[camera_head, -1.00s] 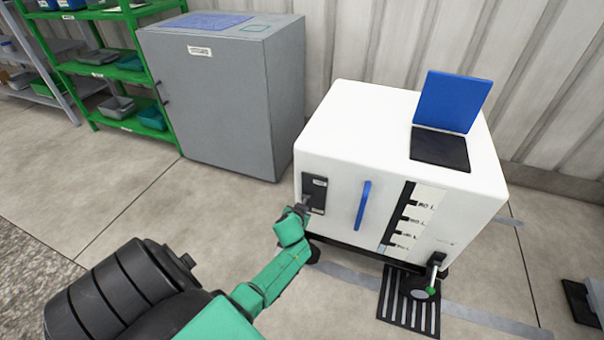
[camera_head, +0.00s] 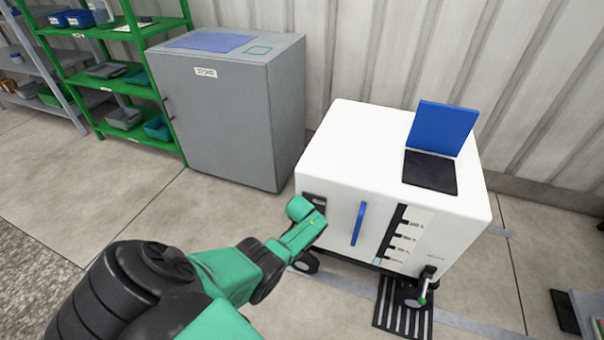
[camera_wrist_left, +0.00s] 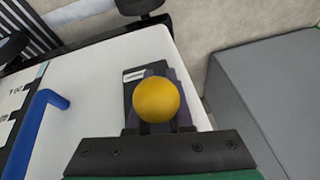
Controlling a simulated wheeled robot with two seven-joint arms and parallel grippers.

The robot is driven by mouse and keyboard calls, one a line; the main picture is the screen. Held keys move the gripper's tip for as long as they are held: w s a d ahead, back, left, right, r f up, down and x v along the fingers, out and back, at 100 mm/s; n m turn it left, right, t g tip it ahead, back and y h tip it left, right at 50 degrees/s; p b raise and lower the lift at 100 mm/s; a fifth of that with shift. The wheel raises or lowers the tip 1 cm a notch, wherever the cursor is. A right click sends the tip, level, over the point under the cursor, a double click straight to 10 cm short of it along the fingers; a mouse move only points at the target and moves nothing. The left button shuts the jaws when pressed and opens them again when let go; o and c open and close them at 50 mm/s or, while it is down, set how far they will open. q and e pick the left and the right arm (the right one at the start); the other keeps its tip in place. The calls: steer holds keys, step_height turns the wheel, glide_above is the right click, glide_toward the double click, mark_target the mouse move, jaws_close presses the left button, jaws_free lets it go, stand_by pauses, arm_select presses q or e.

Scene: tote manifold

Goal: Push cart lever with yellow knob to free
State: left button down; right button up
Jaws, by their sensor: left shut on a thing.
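The white cart (camera_head: 345,150) stands on the floor right of centre, with a black lever panel (camera_head: 312,200) at the left of its front face. The yellow knob (camera_wrist_left: 157,100) is in the middle of the left wrist view, in front of that dark panel. My left gripper (camera_wrist_left: 158,126) is shut on the yellow knob, its dark fingers just below and behind the ball. In the head view my green wrist covers the knob, the fingers and the lower part of the panel. The lever itself is mostly hidden. My right gripper is not in view.
A blue handle (camera_head: 358,224) stands out on the cart's front, right of the panel. A grey cabinet (camera_head: 225,120) stands behind left, with green shelving (camera_head: 105,85) beyond it. A black floor grate (camera_head: 388,305) lies below the cart's right front. Open floor lies to the left.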

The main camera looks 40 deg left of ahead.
arm_select(q)
steer(key=shift+a+r+g, duration=0.1)
steer(key=shift+r+g, duration=0.1)
steer(key=shift+g, duration=0.2)
steer(key=c, duration=0.8)
jaws_free()
steer(key=shift+c, duration=0.2)
steer(key=p+v, duration=0.8)
steer(key=shift+w+a+r, duration=0.1)
steer(key=shift+w+r, duration=0.05)
steer(key=p+v, duration=0.4)
steer(key=v, duration=0.2)
steer(key=shift+r, duration=0.25)
